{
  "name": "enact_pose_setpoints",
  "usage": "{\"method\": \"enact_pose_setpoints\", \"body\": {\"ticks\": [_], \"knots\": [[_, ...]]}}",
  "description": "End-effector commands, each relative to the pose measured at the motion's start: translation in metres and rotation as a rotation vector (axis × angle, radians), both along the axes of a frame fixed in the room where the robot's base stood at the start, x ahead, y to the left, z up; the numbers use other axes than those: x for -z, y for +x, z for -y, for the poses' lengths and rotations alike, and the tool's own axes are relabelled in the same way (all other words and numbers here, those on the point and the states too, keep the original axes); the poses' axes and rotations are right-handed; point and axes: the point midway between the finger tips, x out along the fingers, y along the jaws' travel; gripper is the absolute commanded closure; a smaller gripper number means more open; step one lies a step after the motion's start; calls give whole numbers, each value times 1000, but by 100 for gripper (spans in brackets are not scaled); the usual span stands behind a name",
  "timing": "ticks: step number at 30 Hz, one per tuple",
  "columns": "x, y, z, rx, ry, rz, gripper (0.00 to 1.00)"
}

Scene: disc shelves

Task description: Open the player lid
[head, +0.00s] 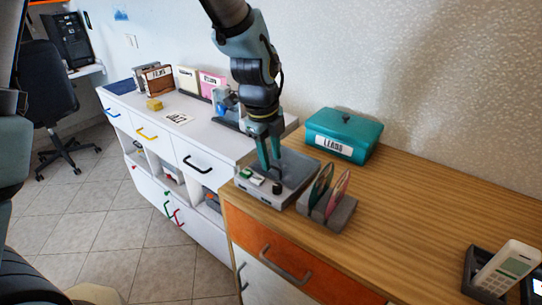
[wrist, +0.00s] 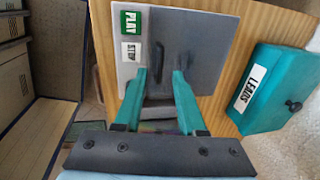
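The player (head: 262,194) is a flat grey box at the left end of the wooden cabinet top. Its darker lid (wrist: 205,42) looks closed and flat. A green PLAY button (wrist: 131,22) and a white STOP button (wrist: 131,51) sit on the light strip beside the lid. A small dark upright part, perhaps the lid's handle (wrist: 157,58), shows between my fingertips. My gripper (head: 269,168) points down over the player. In the wrist view its two teal fingers (wrist: 159,74) are apart with nothing clearly held; whether they touch the player cannot be told.
A grey rack with upright discs (head: 329,200) stands close to the right of the player. A teal LEADS box (head: 343,134) is behind it. A phone in a dark holder (head: 503,268) is at far right. The wood between is clear. A lower white cabinet (head: 190,128) adjoins on the left.

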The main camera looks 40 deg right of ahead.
Motion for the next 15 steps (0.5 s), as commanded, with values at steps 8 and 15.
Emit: {"method": "enact_pose_setpoints", "body": {"ticks": [8, 15], "knots": [[13, 1, 2, 1, 0, 1, 60], [13, 1, 2, 0, 0, 1, 67]]}}
